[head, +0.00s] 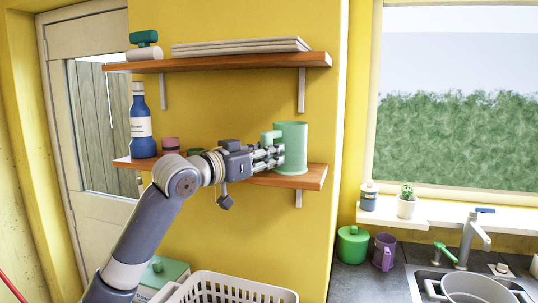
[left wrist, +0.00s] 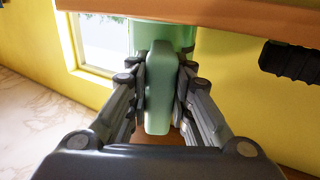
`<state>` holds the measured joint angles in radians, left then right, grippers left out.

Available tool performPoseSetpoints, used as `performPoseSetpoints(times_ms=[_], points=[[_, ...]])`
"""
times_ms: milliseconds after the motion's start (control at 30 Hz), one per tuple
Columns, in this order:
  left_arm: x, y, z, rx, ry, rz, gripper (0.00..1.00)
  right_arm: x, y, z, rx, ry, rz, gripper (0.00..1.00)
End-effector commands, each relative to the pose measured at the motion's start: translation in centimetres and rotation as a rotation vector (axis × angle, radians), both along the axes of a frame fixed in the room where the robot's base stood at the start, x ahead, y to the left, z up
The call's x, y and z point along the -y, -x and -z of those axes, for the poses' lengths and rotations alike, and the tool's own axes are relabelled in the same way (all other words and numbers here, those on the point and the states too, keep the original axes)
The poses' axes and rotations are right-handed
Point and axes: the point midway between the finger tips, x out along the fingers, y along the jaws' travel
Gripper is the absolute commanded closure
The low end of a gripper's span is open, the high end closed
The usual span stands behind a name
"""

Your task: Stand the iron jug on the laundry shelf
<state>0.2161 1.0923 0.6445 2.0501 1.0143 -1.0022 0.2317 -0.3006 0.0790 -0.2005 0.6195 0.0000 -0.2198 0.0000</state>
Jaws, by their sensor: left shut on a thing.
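The green iron jug (head: 291,148) is upright at the right end of the lower wall shelf (head: 300,180). Its base is at the level of the board; I cannot tell whether it touches. My left gripper (head: 273,156) reaches in from the left and is shut on the jug's handle. In the left wrist view the fingers (left wrist: 160,92) close on both sides of the pale green handle (left wrist: 160,62), with the jug's body (left wrist: 145,36) behind it. My right gripper is not in view.
The upper shelf (head: 235,62) holds folded cloths (head: 240,46) and a green-topped item. A blue bottle (head: 141,125) and a pink-topped container (head: 171,144) stand on the lower shelf's left. A white basket (head: 235,288) is below. A counter with sink is at right.

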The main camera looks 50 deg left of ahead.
Motion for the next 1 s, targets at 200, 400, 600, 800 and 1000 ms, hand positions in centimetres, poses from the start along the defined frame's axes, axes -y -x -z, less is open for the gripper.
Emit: performPoseSetpoints(times_ms=[200, 400, 600, 800, 1000], points=[[0.01, 0.01, -0.05, 0.0, 0.0, 0.0, 0.66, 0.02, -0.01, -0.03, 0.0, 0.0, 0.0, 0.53], [0.02, 0.0, -0.01, -0.001, 0.0, 0.0, 0.56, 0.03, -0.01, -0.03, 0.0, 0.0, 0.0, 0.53], [0.02, -0.05, 0.17, -0.005, 0.001, 0.001, 0.56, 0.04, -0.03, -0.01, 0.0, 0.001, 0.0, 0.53], [0.01, -0.04, 0.1, -0.003, 0.001, 0.001, 0.56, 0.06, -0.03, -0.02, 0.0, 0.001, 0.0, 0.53], [0.03, 0.33, 0.12, -0.001, 0.001, 0.001, 0.56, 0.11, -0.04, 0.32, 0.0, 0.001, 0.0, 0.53]])
